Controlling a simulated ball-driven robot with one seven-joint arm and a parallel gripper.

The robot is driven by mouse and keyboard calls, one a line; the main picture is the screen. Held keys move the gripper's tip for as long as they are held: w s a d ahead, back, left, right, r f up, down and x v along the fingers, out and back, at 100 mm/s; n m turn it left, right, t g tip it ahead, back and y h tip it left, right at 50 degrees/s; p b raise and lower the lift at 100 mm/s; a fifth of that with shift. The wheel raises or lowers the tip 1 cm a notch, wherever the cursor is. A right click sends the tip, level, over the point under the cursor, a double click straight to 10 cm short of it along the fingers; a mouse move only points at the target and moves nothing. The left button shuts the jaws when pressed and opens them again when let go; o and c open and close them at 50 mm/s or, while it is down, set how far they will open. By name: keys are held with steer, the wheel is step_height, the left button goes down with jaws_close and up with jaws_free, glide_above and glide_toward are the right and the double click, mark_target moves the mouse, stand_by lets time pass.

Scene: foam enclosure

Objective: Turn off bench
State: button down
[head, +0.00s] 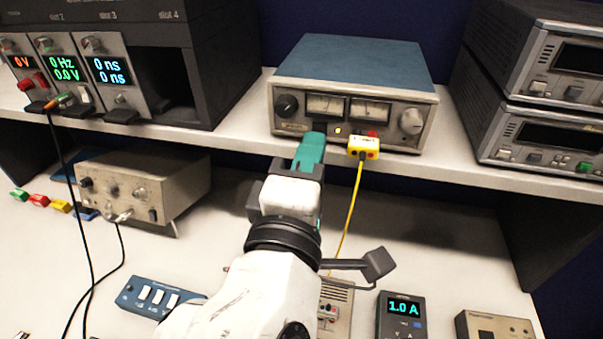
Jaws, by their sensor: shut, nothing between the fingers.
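The bench has a white upper shelf (232,143) and a white worktop (420,225). A blue-topped supply (352,95) with two analogue meters, a dark left knob and a pale right knob stands on the shelf. A small yellow light glows on its front. My gripper (316,132), with teal fingers, is shut and empty at the lower front of this supply, just left of the light. It hides part of the panel; I cannot tell if it touches. A module rack (178,60) at left has lit displays. A small meter (402,316) on the worktop reads 1.0 A.
A yellow plug block (363,149) with a hanging yellow cable sits right of my gripper. Stacked instruments (540,135) at right have dark screens. Below are a grey box (143,190), a blue switch box (160,296) and a beige box (495,327). The worktop's right middle is clear.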

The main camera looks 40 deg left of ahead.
steer(key=shift+w+a+r, duration=0.1)
steer(key=shift+w+a, duration=0.3)
steer(key=shift+w, duration=0.2)
